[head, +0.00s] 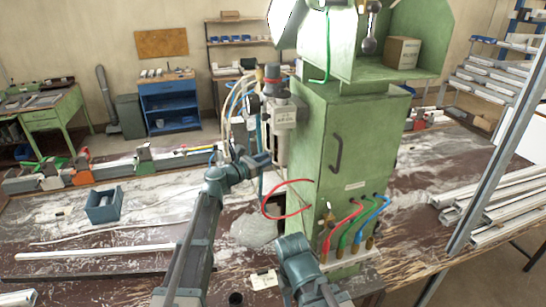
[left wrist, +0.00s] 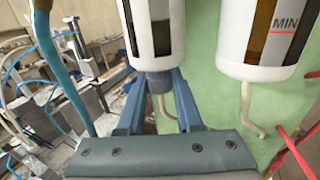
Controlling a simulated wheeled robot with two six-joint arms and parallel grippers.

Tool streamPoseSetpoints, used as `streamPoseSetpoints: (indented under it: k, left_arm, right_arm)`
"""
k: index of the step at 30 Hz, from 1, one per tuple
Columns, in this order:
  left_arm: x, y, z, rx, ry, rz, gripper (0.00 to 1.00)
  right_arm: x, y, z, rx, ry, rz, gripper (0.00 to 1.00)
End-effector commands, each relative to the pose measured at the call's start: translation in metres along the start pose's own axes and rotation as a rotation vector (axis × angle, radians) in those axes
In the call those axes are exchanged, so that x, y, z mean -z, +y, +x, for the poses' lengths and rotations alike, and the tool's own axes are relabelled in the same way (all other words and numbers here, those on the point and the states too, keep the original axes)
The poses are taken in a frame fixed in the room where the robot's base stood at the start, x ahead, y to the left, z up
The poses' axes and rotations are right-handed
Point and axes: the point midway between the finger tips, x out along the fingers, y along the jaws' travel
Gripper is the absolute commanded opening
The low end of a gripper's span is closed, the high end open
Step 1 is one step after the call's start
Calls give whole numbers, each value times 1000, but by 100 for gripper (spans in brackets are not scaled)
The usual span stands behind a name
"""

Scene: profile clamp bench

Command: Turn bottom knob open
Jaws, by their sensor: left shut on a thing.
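The air unit (head: 284,118) is mounted on the left side of the green cabinet. In the left wrist view, a white bowl (left wrist: 168,50) with a dark sight window hangs above my left gripper (left wrist: 158,85). The grey bottom knob (left wrist: 160,83) is under this bowl, with a bent drain tube (left wrist: 164,112) below it. The two blue fingers stand on either side of the knob and are shut on it. In the head view my left gripper (head: 264,158) is below the unit, and the knob cannot be made out. My right gripper is not visible; only part of that arm shows.
A second white bowl (left wrist: 257,45) marked MIN, with its own drain tube (left wrist: 250,110), hangs close to the right. A red hose (head: 268,207) loops out beside the cabinet (head: 345,140). A blue hose (left wrist: 62,70) runs left of the gripper. A blue bin (head: 104,207) stands on the bench.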

Motion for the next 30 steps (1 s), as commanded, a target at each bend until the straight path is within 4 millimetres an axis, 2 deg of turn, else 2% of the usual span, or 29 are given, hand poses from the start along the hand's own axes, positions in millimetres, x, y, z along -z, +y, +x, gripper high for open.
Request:
streamPoseSetpoints:
  k: [1,18,30]
  left_arm:
    - [0,6,2,43,0,1,0]
    - [0,6,4,576,0,1,0]
    - [0,3,2,837,0,0,0]
  right_arm:
    - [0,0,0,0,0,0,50]
    - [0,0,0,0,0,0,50]
    - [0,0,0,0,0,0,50]
